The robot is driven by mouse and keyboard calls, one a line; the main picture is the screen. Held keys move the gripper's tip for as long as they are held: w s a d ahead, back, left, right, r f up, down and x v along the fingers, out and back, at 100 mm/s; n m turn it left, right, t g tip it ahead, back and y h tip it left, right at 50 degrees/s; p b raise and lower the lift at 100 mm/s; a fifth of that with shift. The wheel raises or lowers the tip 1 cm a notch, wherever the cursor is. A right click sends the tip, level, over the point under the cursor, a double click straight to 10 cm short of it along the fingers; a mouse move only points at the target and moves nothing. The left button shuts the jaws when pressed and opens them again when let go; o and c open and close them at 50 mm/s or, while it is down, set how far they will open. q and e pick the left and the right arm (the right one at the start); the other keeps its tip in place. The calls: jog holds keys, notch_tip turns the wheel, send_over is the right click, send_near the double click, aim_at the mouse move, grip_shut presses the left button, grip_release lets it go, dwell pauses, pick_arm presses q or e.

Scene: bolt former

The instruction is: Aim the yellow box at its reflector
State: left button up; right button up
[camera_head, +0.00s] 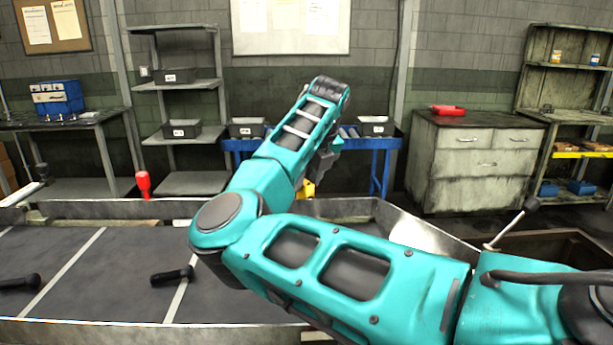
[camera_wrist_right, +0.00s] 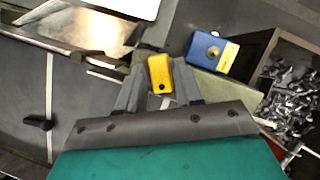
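The yellow box (camera_wrist_right: 160,73) is small, with a dark round spot near its lower end. In the right wrist view it lies between the two grey fingers of my right gripper (camera_wrist_right: 159,82); I cannot tell whether they press on it. In the head view a bit of the yellow box (camera_head: 308,189) shows below my right gripper (camera_head: 322,172), mostly hidden by my teal arm. A blue box with a yellow label (camera_wrist_right: 208,50) sits right of the yellow box in the wrist view. I cannot identify a reflector. My left gripper is out of view.
A bin of metal bolts (camera_wrist_right: 292,88) stands at the right in the wrist view. A grey belt (camera_head: 75,265) with dark handle-like pieces (camera_head: 172,275) lies at the left. A red knob (camera_head: 143,183) rises from its far edge. A blue table (camera_head: 385,160) stands behind.

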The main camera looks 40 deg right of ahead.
grip_shut()
dwell(0.3)
jog(key=shift+w+f+m+h+b, duration=0.1)
jog(key=shift+f+m+h+b, duration=0.25)
jog(key=shift+m+b, duration=0.7)
jog(key=shift+a+r+m+h+b, duration=0.2)
jog(key=shift+m+h+b, duration=0.15)
jog(key=shift+m+b, duration=0.5)
jog(key=shift+d+r+m+g+h, duration=0.1)
jog(key=shift+r+m+g+h, duration=0.2)
jog(key=shift+m, duration=0.5)
jog(key=shift+f, duration=0.1)
grip_release()
